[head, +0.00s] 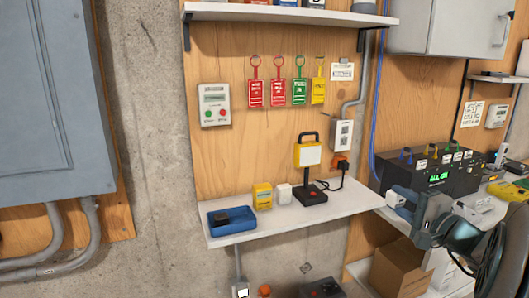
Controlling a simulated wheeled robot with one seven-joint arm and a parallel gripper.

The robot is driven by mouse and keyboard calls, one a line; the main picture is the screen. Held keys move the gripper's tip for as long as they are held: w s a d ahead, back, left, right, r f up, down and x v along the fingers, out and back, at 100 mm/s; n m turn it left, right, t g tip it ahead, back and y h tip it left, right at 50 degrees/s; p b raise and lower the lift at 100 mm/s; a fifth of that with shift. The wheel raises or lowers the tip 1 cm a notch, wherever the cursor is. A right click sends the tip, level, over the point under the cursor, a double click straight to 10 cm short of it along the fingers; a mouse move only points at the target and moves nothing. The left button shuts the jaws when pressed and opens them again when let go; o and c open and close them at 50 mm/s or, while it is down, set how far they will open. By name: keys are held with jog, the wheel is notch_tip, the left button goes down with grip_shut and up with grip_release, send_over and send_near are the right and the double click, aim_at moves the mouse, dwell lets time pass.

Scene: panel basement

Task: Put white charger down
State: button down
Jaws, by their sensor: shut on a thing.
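My gripper (402,205) is at the right end of the small white shelf (325,215), in front of a dark box with a green display. It is shut on a small white block, the white charger (394,199), which shows at its fingertips. The fingers hide part of it. My gripper and the charger appear above the shelf level; the exact gap cannot be told. Another small white block (284,193) stands on the shelf, left of the work lamp.
On the shelf are a blue tray (231,222) with a dark item, a yellow box (262,196) and a yellow-headed lamp (310,168) with a black base. An orange plug (341,162) trails a cord behind. The shelf's front right is bare. The dark display box (432,172) is close behind my gripper.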

jog(key=w+a+f+n+g+y, duration=0.1)
jog(key=w+a+f, duration=0.15)
jog(key=f, duration=0.65)
jog(key=w+a+f+n+y, duration=0.15)
jog(key=a+f, duration=0.25)
jog(key=f, duration=0.4)
jog(key=s+a+f, duration=0.1)
jog(key=a+f, duration=0.4)
jog(key=f, duration=0.4)
jog(key=s+a+f, duration=0.1)
jog(key=a+f, duration=0.4)
jog(key=f, duration=0.4)
jog(key=shift+m, duration=0.45)
